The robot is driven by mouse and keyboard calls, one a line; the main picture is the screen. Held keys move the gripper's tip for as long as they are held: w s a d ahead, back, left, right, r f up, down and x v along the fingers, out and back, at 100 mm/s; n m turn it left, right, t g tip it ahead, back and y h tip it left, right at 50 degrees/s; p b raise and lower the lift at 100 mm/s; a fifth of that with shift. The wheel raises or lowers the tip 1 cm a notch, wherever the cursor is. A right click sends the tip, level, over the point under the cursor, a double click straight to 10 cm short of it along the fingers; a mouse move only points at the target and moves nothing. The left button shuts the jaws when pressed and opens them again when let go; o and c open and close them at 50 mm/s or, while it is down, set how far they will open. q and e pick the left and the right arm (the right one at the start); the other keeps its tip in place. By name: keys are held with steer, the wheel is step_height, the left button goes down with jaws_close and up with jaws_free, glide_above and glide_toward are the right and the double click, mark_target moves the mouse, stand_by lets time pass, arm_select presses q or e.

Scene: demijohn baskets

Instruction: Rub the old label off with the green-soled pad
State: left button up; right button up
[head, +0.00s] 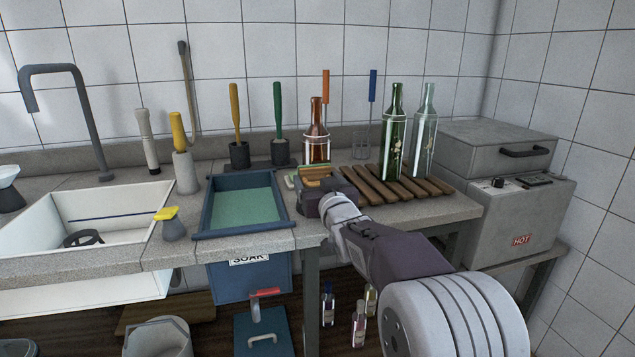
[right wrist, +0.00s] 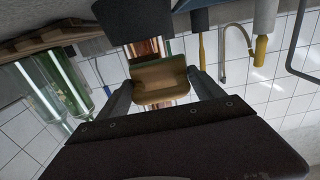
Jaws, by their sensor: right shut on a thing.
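My right gripper (head: 322,196) reaches over the counter's front edge, between the soak basin and the wooden rack. It is shut on a tan wooden-looking pad (head: 316,174). A brown bottle (head: 316,145) stands upright behind the gripper. A green bottle (head: 392,135) and a clear bottle (head: 424,135) stand on the rack, with pale marks that may be label remains. My left gripper is out of view.
The wooden slatted rack (head: 400,192) lies right of the gripper. A blue basin (head: 207,215) of green liquid and a white sink (head: 100,205) are on the left. A grey box marked HOT (head: 545,215) stands right. Brushes (head: 235,110) stand along the back.

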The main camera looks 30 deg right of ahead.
steer(key=d+p, duration=0.1)
steer(key=d, duration=0.1)
steer(key=shift+s+d+r+p, duration=0.15)
steer(key=shift+s+d+p, duration=0.2)
steer(key=shift+d+p, duration=0.05)
steer(key=shift+s+d, duration=0.15)
steer(key=shift+d, duration=0.2)
steer(key=shift+w+a+f, duration=0.2)
steer(key=shift+a+f, duration=0.05)
steer(key=a+b, duration=0.1)
steer(key=w+a+b, duration=0.1)
steer(key=a, duration=0.1)
steer(key=shift+r+b, duration=0.1)
steer(key=shift+b, duration=0.3)
